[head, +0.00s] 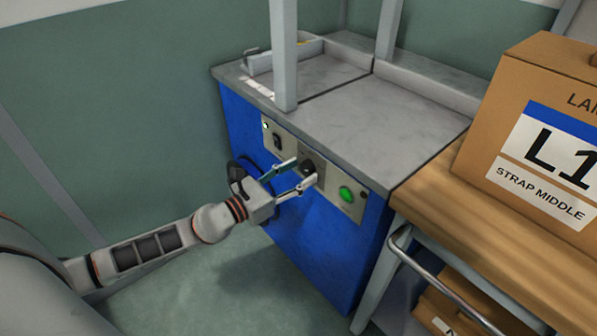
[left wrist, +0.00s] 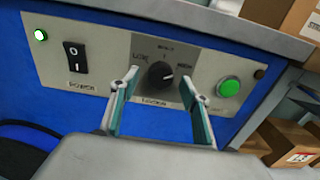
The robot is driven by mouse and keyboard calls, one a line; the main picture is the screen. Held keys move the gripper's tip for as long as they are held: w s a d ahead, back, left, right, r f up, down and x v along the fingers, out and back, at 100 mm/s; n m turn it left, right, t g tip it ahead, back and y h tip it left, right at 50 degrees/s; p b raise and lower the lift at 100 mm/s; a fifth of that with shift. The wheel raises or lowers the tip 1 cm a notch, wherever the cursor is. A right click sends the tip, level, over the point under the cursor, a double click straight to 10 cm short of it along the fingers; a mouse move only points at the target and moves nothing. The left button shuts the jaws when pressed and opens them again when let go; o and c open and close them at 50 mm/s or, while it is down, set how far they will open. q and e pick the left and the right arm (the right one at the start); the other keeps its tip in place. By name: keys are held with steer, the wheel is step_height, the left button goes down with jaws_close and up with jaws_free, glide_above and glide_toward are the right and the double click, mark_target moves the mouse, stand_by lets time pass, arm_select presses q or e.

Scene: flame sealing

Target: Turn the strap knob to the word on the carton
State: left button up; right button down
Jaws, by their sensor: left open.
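The strap knob (left wrist: 160,75) is a round black dial on the grey control panel of the blue strapping machine. In the left wrist view its marks read LOW at left, a blurred word at top and HIGH at right; its pointer seems to be near the top, but I cannot tell exactly. In the head view the knob (head: 308,166) is partly behind my fingers. My left gripper (head: 300,175) is open in front of the knob; its fingers (left wrist: 158,108) stand either side below it, apart from it. The carton (head: 535,135) has a label reading L1 and STRAP MIDDLE. My right gripper is not in view.
The machine's grey top (head: 390,110) overhangs the panel. A wooden bench (head: 470,215) stands at right, with cartons (head: 455,300) below.

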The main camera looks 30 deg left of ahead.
arm_select(q)
steer(key=shift+w+d, duration=0.15)
steer(key=shift+w, duration=0.25)
steer(key=c, duration=1.1)
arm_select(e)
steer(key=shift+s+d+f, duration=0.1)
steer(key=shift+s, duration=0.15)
